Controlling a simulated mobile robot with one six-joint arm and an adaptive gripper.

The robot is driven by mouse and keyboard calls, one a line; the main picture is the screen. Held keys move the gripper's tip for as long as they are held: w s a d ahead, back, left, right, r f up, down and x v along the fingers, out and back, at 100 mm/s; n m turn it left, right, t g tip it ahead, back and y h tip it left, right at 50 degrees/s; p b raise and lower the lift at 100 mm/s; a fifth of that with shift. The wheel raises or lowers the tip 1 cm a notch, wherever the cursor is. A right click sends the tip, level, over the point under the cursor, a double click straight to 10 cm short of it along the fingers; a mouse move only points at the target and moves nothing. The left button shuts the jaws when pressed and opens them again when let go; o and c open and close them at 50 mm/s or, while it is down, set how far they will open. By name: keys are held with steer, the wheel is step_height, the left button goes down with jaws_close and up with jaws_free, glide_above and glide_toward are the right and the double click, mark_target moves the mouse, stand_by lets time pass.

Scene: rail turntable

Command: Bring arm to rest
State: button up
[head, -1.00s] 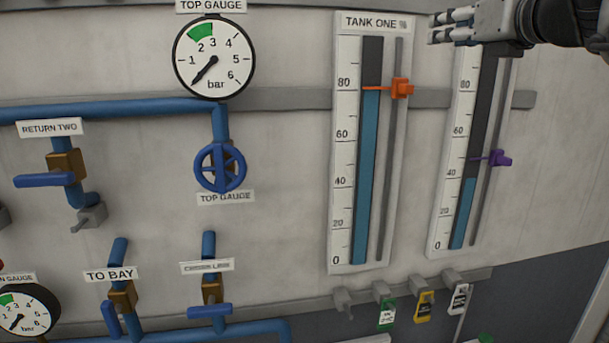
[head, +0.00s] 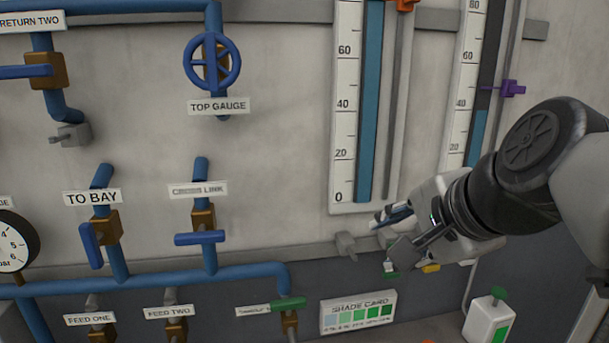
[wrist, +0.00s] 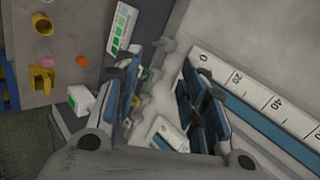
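My gripper (head: 388,236) is at the right in the head view, below the left tank gauge and in front of the hooks with hanging tags. In the wrist view my gripper (wrist: 163,100) shows its two fingers spread well apart with nothing held between them. My forearm hides the lower part of the right tank gauge (head: 470,90) in the head view.
Blue pipes with valves fill the left of the wall, among them a blue handwheel (head: 212,62). A shade card (head: 358,312) and a white box with a green knob (head: 489,318) are low on the right. A yellow mug (wrist: 41,79) lies beyond in the wrist view.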

steer(key=s+f+n+g+h+b, duration=0.1)
steer(key=s+f+n+b, duration=0.4)
steer(key=f, duration=1)
steer(key=s+f+n+g+h+b, duration=0.1)
steer(key=s+f+n+g+b, duration=0.2)
steer(key=s+f+n, duration=0.5)
steer(key=s+f+b, duration=0.1)
steer(key=s+f, duration=0.4)
steer(key=f, duration=0.3)
steer(key=shift+d+n+b, duration=0.35)
steer(key=shift+n+b, duration=0.05)
steer(key=shift+f, duration=0.1)
